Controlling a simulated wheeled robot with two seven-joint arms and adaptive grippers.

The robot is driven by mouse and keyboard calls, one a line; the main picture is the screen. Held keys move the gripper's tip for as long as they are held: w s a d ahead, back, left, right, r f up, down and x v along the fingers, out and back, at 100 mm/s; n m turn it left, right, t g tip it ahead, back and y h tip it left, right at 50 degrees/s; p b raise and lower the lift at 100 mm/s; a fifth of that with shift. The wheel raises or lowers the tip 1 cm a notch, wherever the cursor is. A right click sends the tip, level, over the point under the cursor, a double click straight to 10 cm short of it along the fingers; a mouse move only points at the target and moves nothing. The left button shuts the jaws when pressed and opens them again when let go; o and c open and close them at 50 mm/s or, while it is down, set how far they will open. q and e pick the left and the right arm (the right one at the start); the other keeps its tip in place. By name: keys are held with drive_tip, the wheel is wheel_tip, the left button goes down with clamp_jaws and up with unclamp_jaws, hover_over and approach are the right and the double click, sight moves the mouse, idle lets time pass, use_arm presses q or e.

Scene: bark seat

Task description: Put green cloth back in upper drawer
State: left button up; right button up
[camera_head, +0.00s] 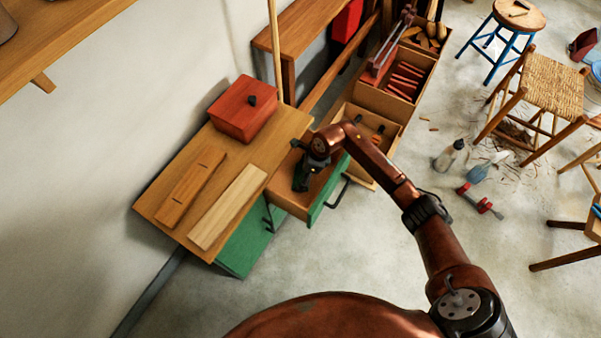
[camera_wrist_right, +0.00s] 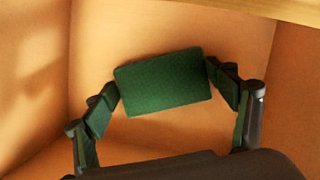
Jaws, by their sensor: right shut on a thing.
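The green cloth (camera_wrist_right: 163,81) is a flat, rounded rectangle in the right wrist view. My right gripper (camera_wrist_right: 163,84) is shut on it, with one finger at each short end. The cloth is inside the open upper drawer, whose tan wooden inside (camera_wrist_right: 270,120) surrounds it. I cannot tell whether the cloth touches the drawer floor. In the head view my right gripper (camera_head: 301,180) reaches down into the upper drawer (camera_head: 328,190), which has a green front and a dark handle. The cloth is hard to make out there. My left gripper is not in view.
A red box (camera_head: 244,109) with a dark knob and two wooden boards (camera_head: 228,207) lie on the cabinet top (camera_head: 160,190). Open wooden bins (camera_head: 385,100) stand behind the drawer. A stool (camera_head: 520,14), a woven chair (camera_head: 553,85) and bottles (camera_head: 448,156) stand at right. Floor in front is clear.

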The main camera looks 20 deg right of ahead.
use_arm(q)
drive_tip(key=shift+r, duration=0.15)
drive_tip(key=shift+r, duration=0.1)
use_arm(e)
drive_tip(key=o, duration=1)
drive_tip(key=shift+f, duration=0.1)
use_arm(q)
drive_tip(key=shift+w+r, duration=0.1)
use_arm(e)
drive_tip(key=shift+r, duration=0.35)
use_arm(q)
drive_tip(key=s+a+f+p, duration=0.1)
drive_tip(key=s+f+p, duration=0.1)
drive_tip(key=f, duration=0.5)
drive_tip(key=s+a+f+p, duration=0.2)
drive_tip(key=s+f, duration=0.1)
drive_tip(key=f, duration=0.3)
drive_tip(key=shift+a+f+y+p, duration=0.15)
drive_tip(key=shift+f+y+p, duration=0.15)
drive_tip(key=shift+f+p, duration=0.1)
use_arm(e)
drive_tip(key=shift+v, duration=5.75)
